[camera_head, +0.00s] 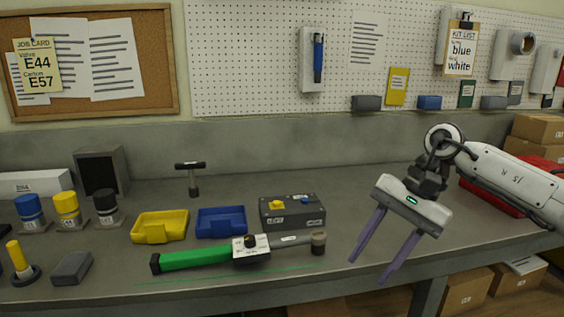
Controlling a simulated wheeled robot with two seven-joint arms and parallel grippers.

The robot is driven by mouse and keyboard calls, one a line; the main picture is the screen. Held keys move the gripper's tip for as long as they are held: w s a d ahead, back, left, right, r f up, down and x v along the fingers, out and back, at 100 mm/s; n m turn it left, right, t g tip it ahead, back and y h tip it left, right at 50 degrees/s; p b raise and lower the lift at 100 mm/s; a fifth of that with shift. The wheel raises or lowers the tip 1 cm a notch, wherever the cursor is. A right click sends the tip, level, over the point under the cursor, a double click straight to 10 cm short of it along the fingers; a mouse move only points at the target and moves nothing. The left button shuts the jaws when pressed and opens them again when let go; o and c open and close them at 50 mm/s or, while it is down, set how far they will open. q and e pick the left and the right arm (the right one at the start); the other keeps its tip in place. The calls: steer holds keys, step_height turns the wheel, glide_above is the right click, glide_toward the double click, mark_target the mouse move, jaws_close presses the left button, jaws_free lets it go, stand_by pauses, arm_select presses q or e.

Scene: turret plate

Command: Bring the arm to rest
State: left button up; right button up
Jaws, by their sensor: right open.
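My right gripper (374,257) reaches in from the right in the head view. Its two purple fingers are apart, with nothing between them, and point down and to the left over the bench's front edge. The arm behind it is bent at the wrist above the right side of the grey bench (345,190). My left gripper is not in view.
A green-handled tool (200,258) lies along the bench front. Behind it are a yellow tray (160,238), a blue tray (221,234) and a dark box (292,222). A red case (490,194) and cartons (537,131) stand right, partly behind my arm.

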steer(key=s+a+f+m+t+y, duration=0.1)
steer(key=s+a+f+m+y, duration=0.1)
steer(key=a+f+m+y, duration=0.35)
steer(key=s+a+f+m+t+y, duration=0.25)
steer(key=a+m+y, duration=0.35)
steer(key=a+m, duration=0.4)
steer(key=s+d+f+m+t+h, duration=0.2)
steer(key=d+f+m+t+h, duration=0.45)
steer(key=m, duration=0.85)
steer(key=s+d+f+m+t+h, duration=0.15)
steer(key=d+f+m+t, duration=0.25)
steer(key=d+f+m, duration=0.8)
steer(key=s+d+f+m+g+h, duration=0.3)
steer(key=s+d+f+m+h, duration=0.15)
steer(key=s+f+m, duration=0.45)
steer(key=s+d+f+m+g+h, duration=0.25)
steer(key=s+d+f+m, duration=0.35)
steer(key=s, duration=0.5)
steer(key=a+r+m, duration=0.1)
steer(key=a+m, duration=0.1)
steer(key=a, duration=0.4)
steer(key=w+a+r+m+t, duration=0.1)
steer(key=a+m, duration=0.2)
steer(key=a, duration=0.4)
steer(key=shift+r, duration=0.3)
steer(key=shift+w+a+y, duration=0.1)
steer(key=shift+y, duration=0.15)
